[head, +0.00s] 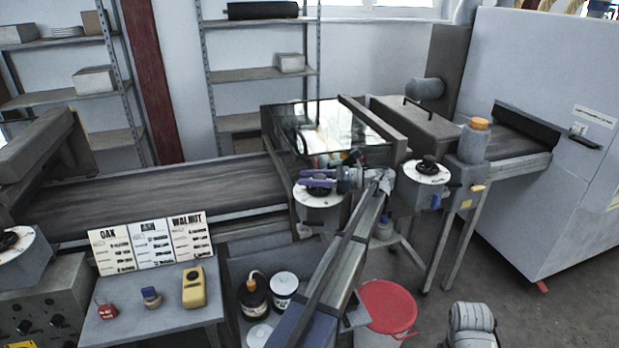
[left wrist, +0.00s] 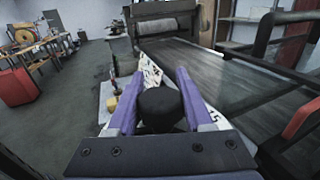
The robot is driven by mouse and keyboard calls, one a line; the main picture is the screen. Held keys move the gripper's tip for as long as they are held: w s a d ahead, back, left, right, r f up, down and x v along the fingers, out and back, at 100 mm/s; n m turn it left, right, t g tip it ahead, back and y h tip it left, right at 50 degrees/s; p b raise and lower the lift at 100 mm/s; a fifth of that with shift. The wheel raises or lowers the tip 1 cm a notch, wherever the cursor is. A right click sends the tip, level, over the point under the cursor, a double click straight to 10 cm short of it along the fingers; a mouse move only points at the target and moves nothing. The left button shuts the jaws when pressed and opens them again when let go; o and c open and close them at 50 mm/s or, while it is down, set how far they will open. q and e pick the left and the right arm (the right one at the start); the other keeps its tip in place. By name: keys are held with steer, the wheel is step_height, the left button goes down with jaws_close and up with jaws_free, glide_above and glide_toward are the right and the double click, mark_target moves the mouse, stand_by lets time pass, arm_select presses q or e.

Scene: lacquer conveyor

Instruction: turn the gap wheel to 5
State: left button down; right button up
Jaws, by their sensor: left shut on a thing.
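My left gripper (head: 318,182) reaches in from the right over a wheel with a white round dial (head: 318,200), below the glass-topped unit. In the left wrist view, the purple fingers of my left gripper (left wrist: 160,95) are shut on the wheel's black knob (left wrist: 160,108), one on each side. Part of the white dial (left wrist: 203,108) shows beside the right finger, with dark marks too small to read surely. The fingers hide much of the dial, so its setting cannot be told. My right gripper is not in view.
A similar wheel (head: 427,170) is to the right, and another (head: 10,240) is at the far left. The dark conveyor belt (head: 150,195) runs behind the label cards (head: 151,243). Bottles (head: 254,295) and a red bucket (head: 388,307) are below my arm.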

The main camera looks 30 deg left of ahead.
arm_select(q)
steer(key=shift+s+n+g+h, duration=0.1)
steer(key=shift+n+g+h, duration=0.2)
steer(key=shift+g, duration=0.1)
steer(key=shift+c, duration=1.5)
jaws_free()
